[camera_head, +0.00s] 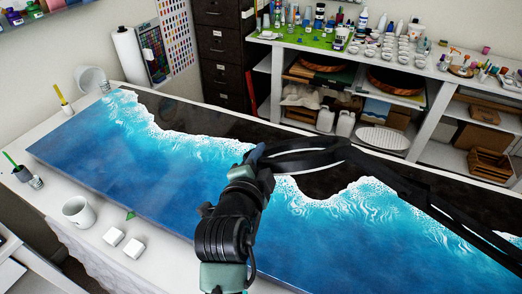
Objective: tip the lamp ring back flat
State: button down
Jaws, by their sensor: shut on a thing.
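The lamp ring (315,143) is a black hoop above the middle of the blue-and-white resin panel (120,150). It shows as a narrow loop, and I cannot tell its exact tilt. A black lamp arm (430,195) runs from its right side down to the right edge of the view. My gripper (258,156) is shut on the left end of the ring. My wrist hides part of the panel, and the fingertips are hard to make out against the dark ring.
A tipped white cup (91,80) is at the far left corner. Shelves with bottles and cups (395,50) stand behind.

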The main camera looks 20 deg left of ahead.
dwell(0.3)
jog(key=c, duration=0.6)
grip_release()
jog(key=b+v, duration=0.3)
jog(key=v, duration=1)
jog(key=shift+b, duration=0.3)
